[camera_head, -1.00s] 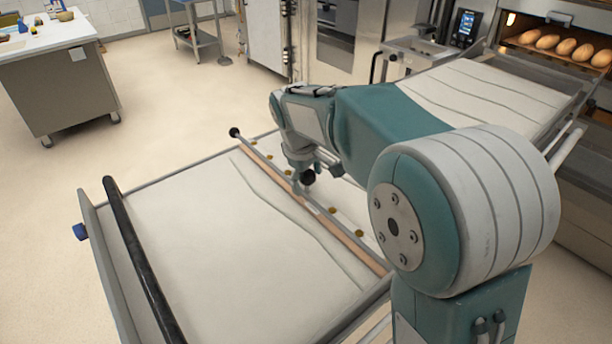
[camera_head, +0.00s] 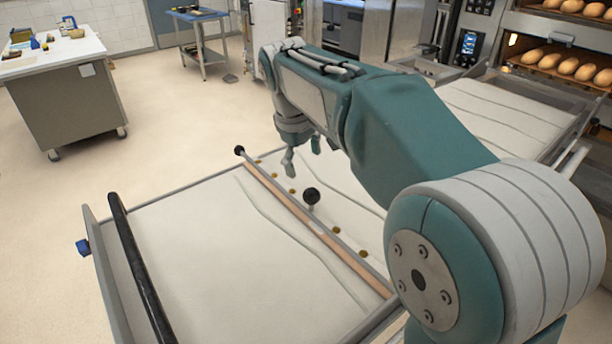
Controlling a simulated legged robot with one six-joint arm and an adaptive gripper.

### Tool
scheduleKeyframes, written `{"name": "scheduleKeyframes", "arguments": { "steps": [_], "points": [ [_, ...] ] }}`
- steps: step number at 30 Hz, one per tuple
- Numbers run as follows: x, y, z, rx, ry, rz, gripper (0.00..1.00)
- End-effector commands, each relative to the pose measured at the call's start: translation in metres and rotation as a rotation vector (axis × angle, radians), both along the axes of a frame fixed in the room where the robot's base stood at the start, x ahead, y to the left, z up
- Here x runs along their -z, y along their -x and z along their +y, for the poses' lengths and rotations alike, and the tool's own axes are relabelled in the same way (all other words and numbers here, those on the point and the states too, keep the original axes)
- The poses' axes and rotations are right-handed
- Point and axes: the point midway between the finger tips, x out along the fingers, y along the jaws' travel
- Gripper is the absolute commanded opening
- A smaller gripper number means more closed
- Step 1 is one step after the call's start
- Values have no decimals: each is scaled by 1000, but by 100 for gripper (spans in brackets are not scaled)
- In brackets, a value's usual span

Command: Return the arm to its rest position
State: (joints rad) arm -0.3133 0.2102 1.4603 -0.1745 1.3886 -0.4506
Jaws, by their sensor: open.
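My gripper (camera_head: 302,160) hangs from the end of my teal and grey arm, above the far part of the cloth-covered loader (camera_head: 190,240). Its two fingers are apart, with nothing between them. A black ball knob (camera_head: 311,196) stands on the crossbar (camera_head: 300,215) of the loader, below and slightly right of the gripper. The gripper is clear of the knob. My arm's upper links cover part of the loader's right side.
A deck oven (camera_head: 575,45) with loaves on its shelves stands at the back right, beside a second cloth-covered surface (camera_head: 500,115). A worktable (camera_head: 60,90) stands at the left and a small blue-topped cart (camera_head: 203,35) behind. The floor between is clear.

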Motion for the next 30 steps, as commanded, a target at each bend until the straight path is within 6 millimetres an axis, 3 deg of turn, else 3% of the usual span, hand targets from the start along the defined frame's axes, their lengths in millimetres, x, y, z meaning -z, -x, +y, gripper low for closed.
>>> {"name": "scheduleKeyframes", "arguments": {
  "steps": [12,16,23,30],
  "points": [
    [-8,2,1,1,0,0,89],
    [-12,13,-10,35,-17,-20,89],
    [-18,71,-52,201,-103,-114,89],
    [-4,140,-86,394,-201,-217,89]
  ]
}}
